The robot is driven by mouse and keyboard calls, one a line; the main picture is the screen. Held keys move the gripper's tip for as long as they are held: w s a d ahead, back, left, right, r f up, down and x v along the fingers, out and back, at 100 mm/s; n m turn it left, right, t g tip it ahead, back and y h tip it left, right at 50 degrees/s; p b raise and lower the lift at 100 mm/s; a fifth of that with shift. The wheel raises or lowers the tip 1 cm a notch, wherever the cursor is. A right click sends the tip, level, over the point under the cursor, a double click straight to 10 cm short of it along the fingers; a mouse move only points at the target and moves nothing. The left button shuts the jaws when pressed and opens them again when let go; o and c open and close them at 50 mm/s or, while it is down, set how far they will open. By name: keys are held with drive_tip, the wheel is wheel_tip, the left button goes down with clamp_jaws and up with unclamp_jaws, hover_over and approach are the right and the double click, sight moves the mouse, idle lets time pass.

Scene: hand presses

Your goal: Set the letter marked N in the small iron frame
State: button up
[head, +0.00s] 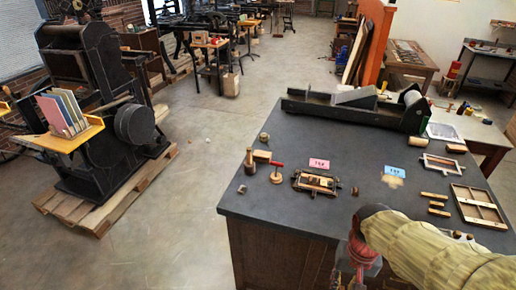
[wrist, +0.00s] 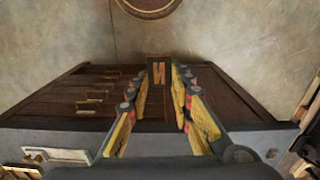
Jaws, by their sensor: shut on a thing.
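My gripper (wrist: 160,85) is shut on a dark wooden letter block marked N (wrist: 159,72), held at the fingertips with its face visible in the wrist view. In the head view my gripper (head: 356,262) is at the near edge of the dark worktop, and the block cannot be made out there. A small dark iron frame (head: 297,179) with pale wooden pieces inside lies on the worktop, left of and beyond my gripper. Whether it has an open slot is too small to tell.
A pink card (head: 319,163) and a blue card (head: 394,171) lie on the worktop (head: 290,228). Another frame (head: 442,166), wooden strips and a wooden tray (head: 480,206) are at the right.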

drive_tip(key=w+f+n+b, duration=0.1)
drive_tip(key=w+f+n, duration=0.15)
drive_tip(key=w, duration=1.55)
drive_tip(key=w+a+f, duration=0.1)
drive_tip(key=f, duration=0.6)
drive_tip(key=w+a+f+b, duration=0.1)
drive_tip(key=w+a+f, duration=0.1)
drive_tip(key=f, duration=0.5)
drive_tip(key=shift+w+f, duration=0.3)
drive_tip(key=shift+f, duration=0.1)
